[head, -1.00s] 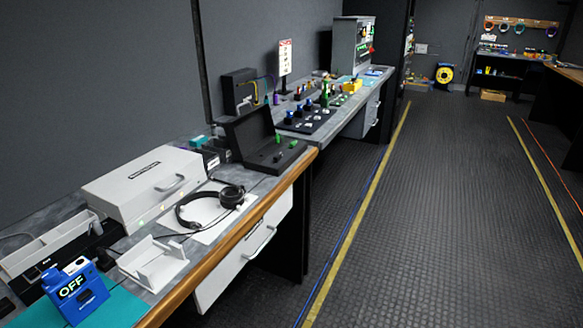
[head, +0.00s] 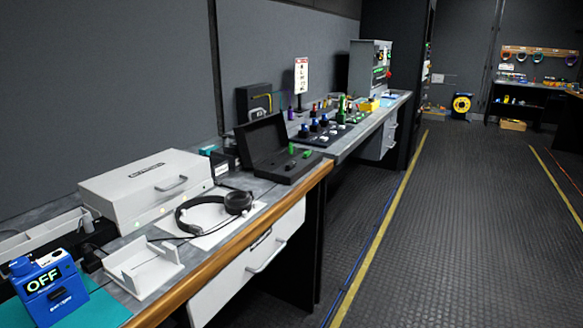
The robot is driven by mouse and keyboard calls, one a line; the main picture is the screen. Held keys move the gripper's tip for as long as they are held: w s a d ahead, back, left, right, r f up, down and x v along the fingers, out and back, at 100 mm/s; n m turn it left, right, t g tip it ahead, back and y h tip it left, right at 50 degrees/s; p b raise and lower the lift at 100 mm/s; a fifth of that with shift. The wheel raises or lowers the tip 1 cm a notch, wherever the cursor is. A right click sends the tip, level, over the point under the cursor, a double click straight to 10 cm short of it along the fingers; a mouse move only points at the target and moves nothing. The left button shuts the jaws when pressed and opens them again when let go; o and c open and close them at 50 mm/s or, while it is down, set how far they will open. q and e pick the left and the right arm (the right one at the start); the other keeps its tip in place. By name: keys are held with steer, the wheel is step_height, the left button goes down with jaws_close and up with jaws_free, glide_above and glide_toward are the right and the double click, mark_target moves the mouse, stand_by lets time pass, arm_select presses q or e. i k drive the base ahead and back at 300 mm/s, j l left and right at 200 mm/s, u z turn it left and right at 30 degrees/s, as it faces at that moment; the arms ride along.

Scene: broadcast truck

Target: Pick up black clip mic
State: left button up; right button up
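I cannot make out a black clip mic for certain in the head view. An open black case (head: 263,137) with small green pieces (head: 291,164) in it stands on the desk (head: 205,262), too small to tell exactly what they are. Small dark items lie on the far part of the desk and are also too small to name. Neither of my grippers is in view.
Along the desk are a blue box reading OFF (head: 50,291), a white holder (head: 140,284), black headphones (head: 238,201) and a pale case (head: 135,195). A grey cabinet (head: 364,70) stands farther back. The ribbed floor (head: 440,250) right of the desk is clear.

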mark_target(290, 165)
steer(key=i+l+u, duration=1)
steer(key=i+l, duration=0.05)
steer(key=i, duration=0.05)
